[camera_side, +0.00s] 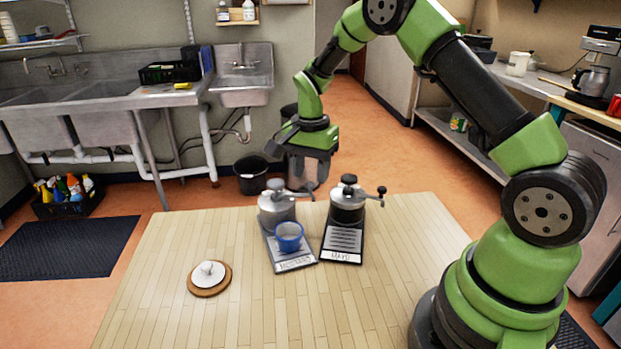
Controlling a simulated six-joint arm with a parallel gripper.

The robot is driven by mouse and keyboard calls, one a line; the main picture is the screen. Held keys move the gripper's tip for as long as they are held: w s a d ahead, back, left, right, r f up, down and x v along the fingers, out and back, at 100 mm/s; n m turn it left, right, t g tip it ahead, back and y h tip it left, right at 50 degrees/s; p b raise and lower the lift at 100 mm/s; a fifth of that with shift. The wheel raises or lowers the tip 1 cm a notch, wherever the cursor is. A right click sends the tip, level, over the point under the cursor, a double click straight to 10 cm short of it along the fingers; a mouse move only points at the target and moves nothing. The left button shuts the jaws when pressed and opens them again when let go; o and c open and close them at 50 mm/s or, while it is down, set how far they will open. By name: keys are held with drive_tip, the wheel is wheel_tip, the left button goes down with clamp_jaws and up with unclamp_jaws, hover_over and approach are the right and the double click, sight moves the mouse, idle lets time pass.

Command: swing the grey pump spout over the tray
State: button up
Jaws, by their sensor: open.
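The grey pump (277,212) stands on the table at the back end of its grey tray (292,265). Its spout (301,194) reaches out to the right from the pump head, not over the tray in front. A blue cup (289,236) sits on that tray, behind a label at its front edge. My gripper (308,178) is open and empty, pointing down, just above and behind the grey pump's spout in the picture. I cannot tell whether it touches the spout.
A black pump (347,205) on a dark tray labelled MAYO (342,243) stands close on the right, its spout pointing right. A white knobbed lid on a round wooden board (209,279) lies at left. The table front (270,320) is clear.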

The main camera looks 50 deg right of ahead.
drive_tip(key=shift+f, duration=1.15)
clamp_jaws()
